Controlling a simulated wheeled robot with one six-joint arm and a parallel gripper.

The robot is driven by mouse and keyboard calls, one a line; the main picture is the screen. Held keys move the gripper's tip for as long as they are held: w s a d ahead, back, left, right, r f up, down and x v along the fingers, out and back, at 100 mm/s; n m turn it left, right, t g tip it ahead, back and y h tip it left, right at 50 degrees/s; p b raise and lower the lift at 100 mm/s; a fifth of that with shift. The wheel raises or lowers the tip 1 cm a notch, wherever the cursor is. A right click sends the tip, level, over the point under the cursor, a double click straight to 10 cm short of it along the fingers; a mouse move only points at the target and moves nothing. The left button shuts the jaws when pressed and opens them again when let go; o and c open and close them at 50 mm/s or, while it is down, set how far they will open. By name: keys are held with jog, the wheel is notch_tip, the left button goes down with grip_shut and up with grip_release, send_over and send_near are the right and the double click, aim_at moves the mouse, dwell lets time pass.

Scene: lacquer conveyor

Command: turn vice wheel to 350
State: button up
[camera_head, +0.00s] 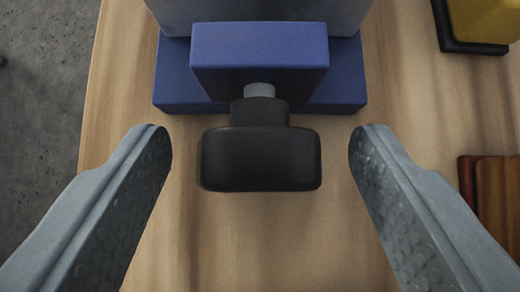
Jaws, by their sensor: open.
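The blue vice (258,48) sits on the wooden table at the top centre, with a grey block behind its front jaw. A short grey shaft sticks out of its front and carries the black vice wheel (260,160), a wide rounded handle lying level across the picture. My gripper (260,138) is open. One finger stands to the left of the wheel and one to the right, with a gap on both sides. Neither finger touches the wheel. No angle mark shows on the wheel.
The wooden table top (420,110) is clear around the vice. A yellow object with a black base (478,25) stands at the top right. A reddish-brown wooden object (492,200) lies at the right edge. Grey floor (40,90) shows beyond the table's left edge.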

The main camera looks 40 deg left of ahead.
jog(key=c, duration=1)
jog(key=y, duration=0.1)
jog(key=m+g+y, duration=0.1)
jog(key=shift+w+d+m+g+y, duration=0.15)
jog(key=shift+d+m+g+y, duration=0.15)
jog(key=shift+w+d+f+m+g+y, duration=0.1)
jog(key=shift+m+g+y, duration=0.25)
jog(key=shift+y, duration=0.3)
jog(key=shift+f+m+g+y, duration=0.1)
jog(key=shift+m+g+y, duration=0.15)
jog(key=shift+m+y, duration=0.3)
jog(key=o, duration=1)
